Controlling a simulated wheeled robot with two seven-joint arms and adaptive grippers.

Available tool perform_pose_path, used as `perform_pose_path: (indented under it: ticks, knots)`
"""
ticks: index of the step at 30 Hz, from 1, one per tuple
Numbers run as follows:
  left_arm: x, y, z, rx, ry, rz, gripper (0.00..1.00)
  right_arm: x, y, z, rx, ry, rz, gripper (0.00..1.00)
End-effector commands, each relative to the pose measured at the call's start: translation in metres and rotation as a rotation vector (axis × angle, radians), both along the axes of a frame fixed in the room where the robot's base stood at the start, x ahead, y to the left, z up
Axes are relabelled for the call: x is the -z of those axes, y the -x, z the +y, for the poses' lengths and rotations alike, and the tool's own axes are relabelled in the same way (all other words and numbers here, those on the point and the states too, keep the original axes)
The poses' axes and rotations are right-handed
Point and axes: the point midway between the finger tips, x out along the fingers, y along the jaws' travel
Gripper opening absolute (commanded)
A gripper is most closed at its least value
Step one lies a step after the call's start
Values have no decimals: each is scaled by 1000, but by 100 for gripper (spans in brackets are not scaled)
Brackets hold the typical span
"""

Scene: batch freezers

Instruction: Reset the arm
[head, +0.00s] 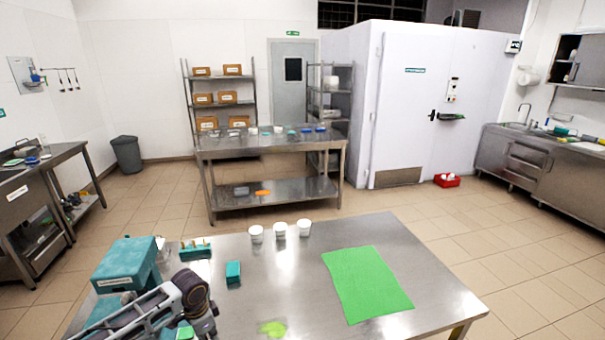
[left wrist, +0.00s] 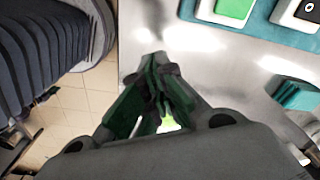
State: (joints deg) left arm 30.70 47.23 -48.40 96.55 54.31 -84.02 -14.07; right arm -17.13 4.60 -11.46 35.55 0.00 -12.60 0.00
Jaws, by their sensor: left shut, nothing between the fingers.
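My left arm comes in at the lower left of the head view, over the near left part of the steel table (head: 300,265). Its gripper (head: 185,332) is partly cut off by the bottom edge. In the left wrist view the dark green fingers of my left gripper (left wrist: 158,68) are together and empty, above the shiny table top. My right arm and gripper do not show.
On the table are a teal box (head: 125,258) by my left arm, a small rack (head: 196,250), a teal block (head: 233,273), three white cups (head: 280,229), a green mat (head: 367,284) and a green patch (head: 273,328). The table's centre is mostly clear.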

Motion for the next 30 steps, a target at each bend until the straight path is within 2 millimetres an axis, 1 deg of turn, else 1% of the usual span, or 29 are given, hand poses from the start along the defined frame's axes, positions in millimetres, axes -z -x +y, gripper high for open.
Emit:
perform_pose_path:
  ticks: [1, 6, 15, 21, 27, 30]
  knots:
    - [3, 6, -11, 9, 9, 0, 0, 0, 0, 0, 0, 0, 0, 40]
    - [9, 24, -47, 30, 41, -20, 0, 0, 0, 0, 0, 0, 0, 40]
    - [11, 55, -100, 29, 100, -66, 0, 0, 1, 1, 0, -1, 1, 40]
    - [6, 74, -126, 2, 139, -97, 0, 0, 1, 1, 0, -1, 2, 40]
    - [-1, 92, -142, -48, 175, -129, 0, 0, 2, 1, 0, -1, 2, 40]
    - [-5, 100, -147, -80, 189, -144, 0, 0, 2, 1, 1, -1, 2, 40]
